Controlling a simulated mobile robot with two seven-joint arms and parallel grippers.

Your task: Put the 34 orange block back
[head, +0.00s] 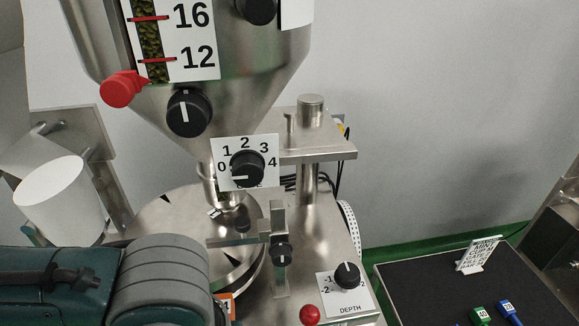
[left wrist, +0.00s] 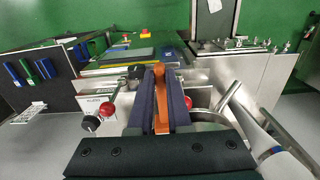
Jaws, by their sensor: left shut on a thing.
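My left gripper (left wrist: 160,78) is shut on the orange block (left wrist: 160,112), which stands between its two dark fingers in the left wrist view. In the head view my left arm comes in at the lower left. Only a small bit of the orange block (head: 229,300) shows beside it, at the bottom edge; the number on it cannot be read. The fingers are hidden there. A black board (head: 418,281) at the lower right holds a green block (head: 480,316) and a blue block (head: 508,311). My right gripper is not in view.
A steel hopper machine with a black 0–4 knob (head: 247,167) fills the middle. A DEPTH knob (head: 347,274) and red button (head: 310,314) sit on its right side. A white cylinder (head: 62,196) is at the left. A small sign (head: 478,254) stands on the board.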

